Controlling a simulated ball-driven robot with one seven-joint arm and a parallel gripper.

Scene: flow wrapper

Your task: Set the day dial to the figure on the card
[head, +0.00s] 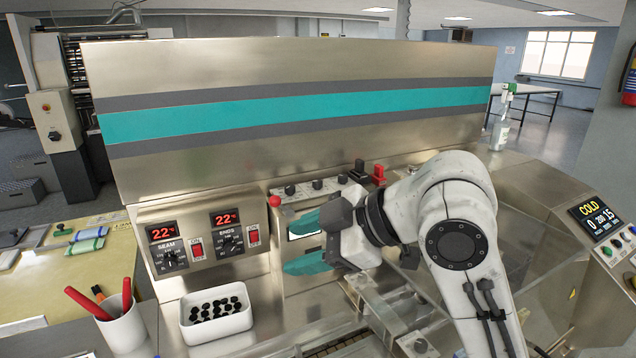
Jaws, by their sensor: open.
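My gripper (290,245) has two teal fingers, one above the other, pointing left. They are apart, in front of a metal panel with a red ball knob (275,201) at its upper left corner. A white, dark-edged patch (303,236) shows between the fingers; I cannot tell whether it is the card, and no figure on it is readable. I cannot make out a dial marked for the day; my gripper and arm hide part of that panel. Two other dials show to the left: the SEAM dial (171,258) and the ENDS dial (232,243), each under a red display reading 22.
Several small black knobs (317,184) line the panel's top. Black (359,168) and red (379,174) levers stand behind. A COLD display (596,217) is at right.

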